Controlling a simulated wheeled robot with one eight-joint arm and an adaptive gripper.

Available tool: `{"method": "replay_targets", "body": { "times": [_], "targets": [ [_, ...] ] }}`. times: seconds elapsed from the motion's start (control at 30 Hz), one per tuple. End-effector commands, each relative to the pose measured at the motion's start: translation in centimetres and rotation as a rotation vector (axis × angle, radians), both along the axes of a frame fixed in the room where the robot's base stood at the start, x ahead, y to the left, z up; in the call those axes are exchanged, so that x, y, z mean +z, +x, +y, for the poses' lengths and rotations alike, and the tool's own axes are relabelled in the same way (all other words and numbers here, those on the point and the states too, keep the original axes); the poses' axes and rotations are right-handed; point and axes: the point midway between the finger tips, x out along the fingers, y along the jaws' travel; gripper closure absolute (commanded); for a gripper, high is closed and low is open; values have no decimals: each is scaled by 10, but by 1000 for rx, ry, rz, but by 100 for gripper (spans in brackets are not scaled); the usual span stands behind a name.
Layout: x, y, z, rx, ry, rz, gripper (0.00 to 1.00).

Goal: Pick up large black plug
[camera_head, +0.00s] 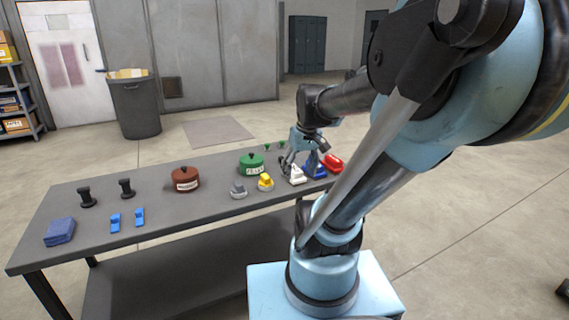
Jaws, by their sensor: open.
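Two black plug-like pieces with wide bases stand upright at the left part of the grey table (215,212). One black plug (87,197) is at the far left, and the other black plug (126,188) stands just right of it. The left one looks slightly bigger, but I cannot tell surely which is the large one. My gripper (304,160) is open at the right end of the table, above or beside the white and blue pieces, far from both plugs. Its fingertips are small in view, and I cannot tell whether they touch anything.
A blue cloth-like stack (59,231), blue clips (127,219), a brown lidded pot (185,178), a green lidded pot (252,164), grey (238,190) and yellow (265,182) knobs, a white piece (297,175), a blue piece (315,166) and a red piece (332,162) share the table.

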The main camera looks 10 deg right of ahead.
Motion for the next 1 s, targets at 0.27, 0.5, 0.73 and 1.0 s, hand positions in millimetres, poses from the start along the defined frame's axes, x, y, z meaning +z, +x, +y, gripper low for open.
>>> {"method": "replay_targets", "body": {
  "times": [0.27,0.5,0.73,1.0],
  "targets": [
    [35,80,-7,167,27,-24,34],
    [51,151,-18,317,49,-57,34],
    [55,222,-36,457,65,-102,34],
    [49,288,-59,590,76,-155,34]
  ]
}}
